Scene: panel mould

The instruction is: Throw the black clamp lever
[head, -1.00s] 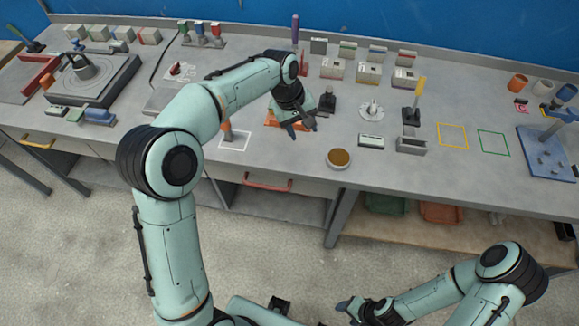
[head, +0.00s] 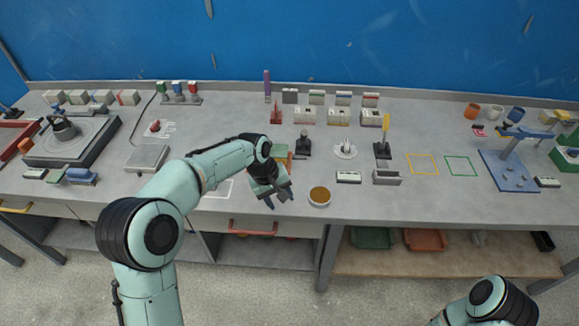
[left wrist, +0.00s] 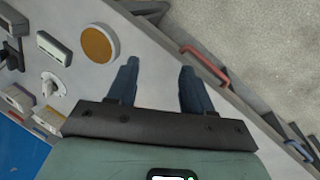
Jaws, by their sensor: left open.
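The black clamp lever (head: 303,143) stands upright on its dark base on the bench, near the middle in the head view. I cannot make it out in the left wrist view. My left gripper (head: 279,201) is open and empty. It is in front of the clamp and a little to its left, near the bench's front edge and apart from the clamp. In the left wrist view both fingers of the left gripper (left wrist: 158,68) are spread with nothing between them. My right gripper is out of view.
A round brown-topped dish (head: 319,197) is just right of the left gripper. A white dial (head: 345,150) and a yellow-handled lever (head: 382,148) stand farther right. An orange and green block (head: 282,153) is partly hidden behind my left arm. A red drawer handle (head: 252,228) is below.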

